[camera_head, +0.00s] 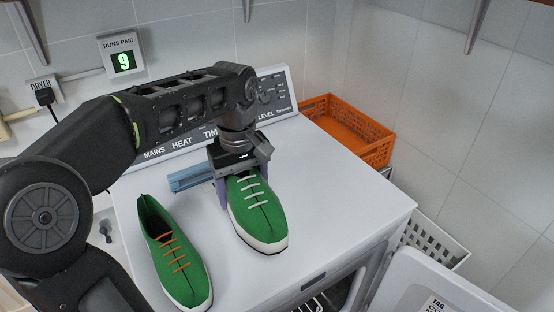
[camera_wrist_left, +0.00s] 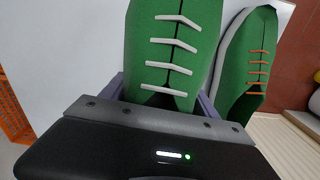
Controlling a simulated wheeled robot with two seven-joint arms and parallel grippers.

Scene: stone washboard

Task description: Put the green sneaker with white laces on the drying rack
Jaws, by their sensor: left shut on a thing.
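The green sneaker with white laces (camera_head: 259,215) is at the middle of the white machine top, toe toward the front. My left gripper (camera_head: 240,190) reaches down from above and is shut on its heel end, one finger on each side. In the left wrist view the white-laced sneaker (camera_wrist_left: 170,50) fills the space between the fingers. I cannot tell whether its sole touches the top. A second green sneaker with orange laces (camera_head: 178,255) stands to its left, apart from it. My right gripper is not in view. I cannot clearly make out the drying rack.
The white machine (camera_head: 330,180) has a control panel along its back. A light-blue bar (camera_head: 190,178) lies beside my left gripper. An orange crate (camera_head: 365,135) and a white basket (camera_head: 435,240) are at the right. An open door (camera_head: 425,285) juts out at front right.

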